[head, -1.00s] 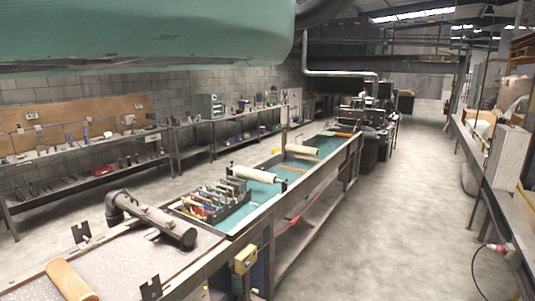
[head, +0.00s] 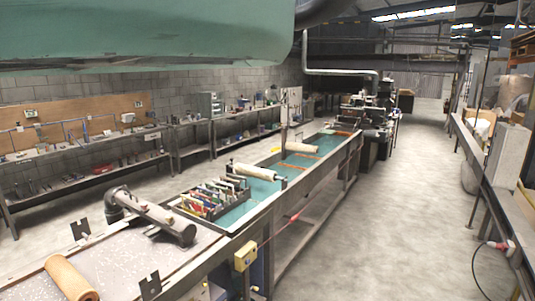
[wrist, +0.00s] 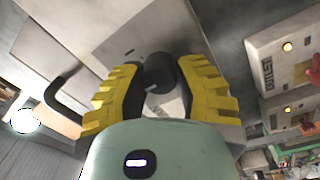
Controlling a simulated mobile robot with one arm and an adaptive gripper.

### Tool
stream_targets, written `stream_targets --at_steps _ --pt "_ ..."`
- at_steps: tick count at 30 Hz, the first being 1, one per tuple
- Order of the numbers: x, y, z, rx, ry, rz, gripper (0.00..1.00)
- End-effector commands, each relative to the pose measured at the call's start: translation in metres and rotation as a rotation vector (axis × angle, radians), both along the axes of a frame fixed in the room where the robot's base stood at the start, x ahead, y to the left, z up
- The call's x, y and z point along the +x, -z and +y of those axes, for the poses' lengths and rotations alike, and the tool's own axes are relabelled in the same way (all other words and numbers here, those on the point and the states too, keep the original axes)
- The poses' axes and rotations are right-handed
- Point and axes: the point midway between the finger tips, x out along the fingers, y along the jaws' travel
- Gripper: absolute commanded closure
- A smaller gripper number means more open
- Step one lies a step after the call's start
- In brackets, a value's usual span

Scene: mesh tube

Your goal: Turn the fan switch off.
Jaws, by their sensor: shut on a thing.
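The fan switch is a dark round knob (wrist: 158,72) with a small pale mark, on a grey metal panel (wrist: 130,30) in the wrist view. My gripper (wrist: 163,78) has yellow ribbed fingers, one on each side of the knob, and is shut on it. The far side of the knob is hidden. Which position the switch is in I cannot tell. The head view shows neither my gripper nor the knob clearly.
In the wrist view, pale boxes with yellow lights (wrist: 287,47) and red parts stand at the right. A dark bent handle (wrist: 58,98) is at the left. In the head view, a long workbench (head: 345,160) runs back, with clear floor (head: 410,210) to its right.

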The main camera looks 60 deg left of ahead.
Motion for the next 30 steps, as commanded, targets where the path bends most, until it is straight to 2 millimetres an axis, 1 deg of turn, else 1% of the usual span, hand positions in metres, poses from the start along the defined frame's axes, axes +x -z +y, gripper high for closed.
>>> stream_targets --at_steps 1,12,13,15,22,30 --pt "0.0031 0.0015 0.0024 0.003 -0.011 0.004 1.0" --pt "0.0036 0.002 0.0027 0.002 -0.013 0.007 1.0" --pt "0.0036 0.002 0.0027 0.003 -0.013 0.006 0.67" --pt "0.0037 0.0021 0.0027 0.003 -0.013 0.006 0.6" --pt "0.0022 0.0011 0.0016 0.0 -0.007 0.006 0.36" --pt "0.0012 0.0008 0.0011 -0.001 -0.005 0.006 0.36"
